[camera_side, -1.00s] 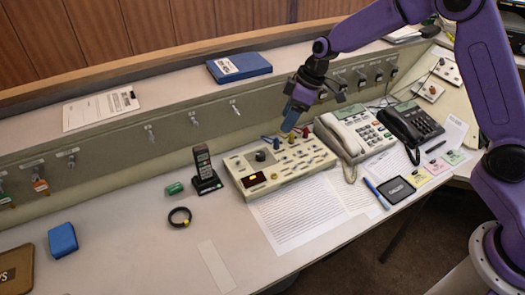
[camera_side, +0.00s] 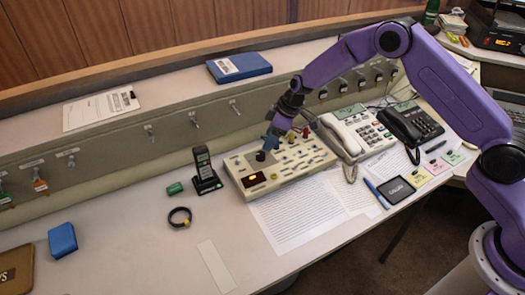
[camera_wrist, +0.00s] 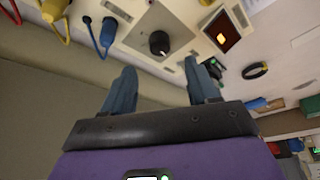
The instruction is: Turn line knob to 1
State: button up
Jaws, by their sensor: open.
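The line knob (camera_wrist: 159,42) is a round black knob with a white mark, on a grey square plate of the beige console (camera_side: 290,176). In the side view the knob (camera_side: 261,156) shows at the console's upper left, just below my gripper (camera_side: 270,142). In the wrist view my gripper (camera_wrist: 163,85) is open and empty, its two blue fingers apart. The knob lies beyond the fingertips, roughly between them, and nothing touches it. The numbers around the knob are too small to read.
Blue (camera_wrist: 108,32) and yellow (camera_wrist: 54,8) plugs with cords stand beside the knob. A lit orange display (camera_wrist: 222,38) is on its other side. A black handset in its cradle (camera_side: 205,172) stands left of the console, and a white telephone (camera_side: 352,132) stands right.

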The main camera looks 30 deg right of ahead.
aim_at(261, 154)
jog(key=shift+x, duration=3.5)
jog(key=shift+c, duration=0.2)
jog(key=c, duration=1)
